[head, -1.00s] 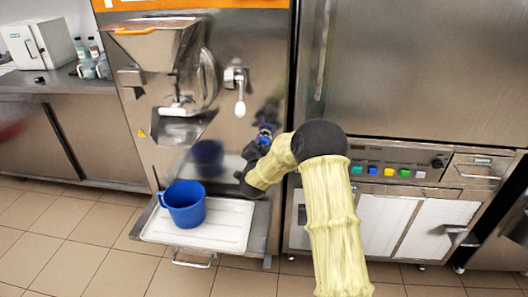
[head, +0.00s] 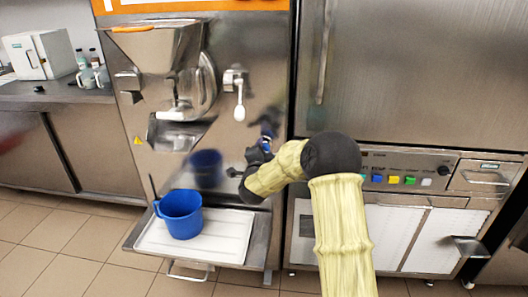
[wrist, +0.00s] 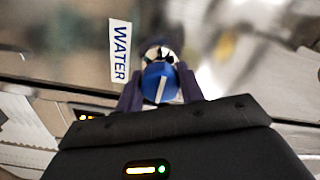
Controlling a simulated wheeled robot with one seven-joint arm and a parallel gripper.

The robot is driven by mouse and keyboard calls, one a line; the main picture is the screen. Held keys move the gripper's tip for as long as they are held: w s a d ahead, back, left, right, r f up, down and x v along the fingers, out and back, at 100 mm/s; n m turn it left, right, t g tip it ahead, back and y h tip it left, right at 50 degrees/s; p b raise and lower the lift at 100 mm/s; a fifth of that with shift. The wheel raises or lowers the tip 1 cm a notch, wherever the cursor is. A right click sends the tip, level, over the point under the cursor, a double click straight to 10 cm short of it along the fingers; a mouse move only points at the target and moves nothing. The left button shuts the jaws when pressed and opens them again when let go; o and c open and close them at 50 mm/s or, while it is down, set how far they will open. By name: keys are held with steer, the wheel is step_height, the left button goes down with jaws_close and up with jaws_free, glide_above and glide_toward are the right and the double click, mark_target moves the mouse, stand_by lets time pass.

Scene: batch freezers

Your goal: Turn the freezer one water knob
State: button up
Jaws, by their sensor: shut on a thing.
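The water knob (wrist: 159,83) is a blue round knob with a white line on it. It shows in the wrist view between the fingers of my gripper (wrist: 160,92), beside a white label reading WATER (wrist: 120,52). My gripper is shut on the knob. In the head view my gripper (head: 262,150) is at the right side of the freezer front (head: 225,55), and the knob is mostly hidden behind it. The wrist view is blurred around the knob.
A blue jug (head: 181,216) stands on a white tray (head: 222,247) below the freezer's outlet. A lever with a white handle (head: 239,112) hangs above my gripper. A second steel machine with coloured buttons (head: 394,180) is to the right.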

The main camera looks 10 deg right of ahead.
steer(key=o, duration=1)
steer(key=v, duration=1.7)
steer(key=shift+s+r, duration=0.1)
steer(key=shift+s, duration=0.15)
